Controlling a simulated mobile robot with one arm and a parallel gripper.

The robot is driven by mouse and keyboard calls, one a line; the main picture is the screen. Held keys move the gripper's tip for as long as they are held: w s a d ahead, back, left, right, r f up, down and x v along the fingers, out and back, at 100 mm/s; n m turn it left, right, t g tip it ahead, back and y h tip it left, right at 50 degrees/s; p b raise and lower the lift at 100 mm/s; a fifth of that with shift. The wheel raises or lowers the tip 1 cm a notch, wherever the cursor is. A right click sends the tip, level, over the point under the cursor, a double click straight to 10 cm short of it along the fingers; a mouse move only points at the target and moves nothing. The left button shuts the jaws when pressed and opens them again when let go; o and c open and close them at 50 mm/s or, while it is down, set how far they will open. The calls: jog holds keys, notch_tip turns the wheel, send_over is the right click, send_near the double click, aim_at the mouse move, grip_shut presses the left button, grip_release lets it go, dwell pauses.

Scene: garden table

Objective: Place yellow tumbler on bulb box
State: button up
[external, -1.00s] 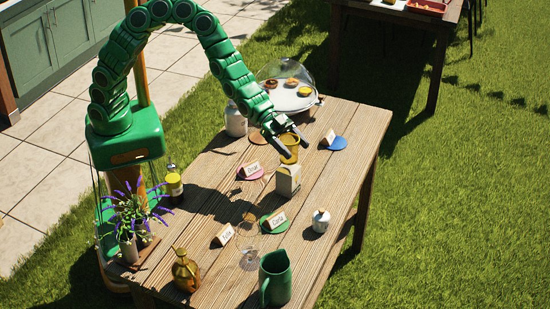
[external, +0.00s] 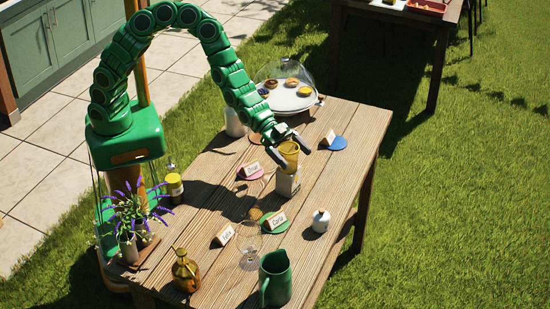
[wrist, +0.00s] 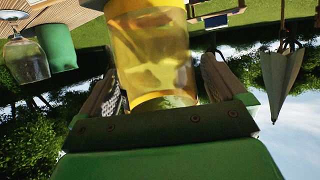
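The yellow tumbler (external: 289,158) is upright over the bulb box (external: 287,187), a small pale box standing near the middle of the wooden table. The tumbler's lower end overlaps the box top in the external view; I cannot tell whether it touches. My gripper (external: 293,153) has one finger on each side of the tumbler and looks shut on it. In the wrist view the translucent tumbler (wrist: 152,50) fills the space between the fingers of my gripper (wrist: 160,85). The finger contact is not sharply visible there.
A domed tray (external: 290,102) is behind.

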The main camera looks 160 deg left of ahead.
jog(key=shift+r, duration=0.2)
jog(key=shift+s+r, duration=0.1)
jog(key=shift+s, duration=0.15)
jog(key=v, duration=1.1)
jog(key=shift+s+d, duration=0.15)
jog(key=shift+d, duration=0.05)
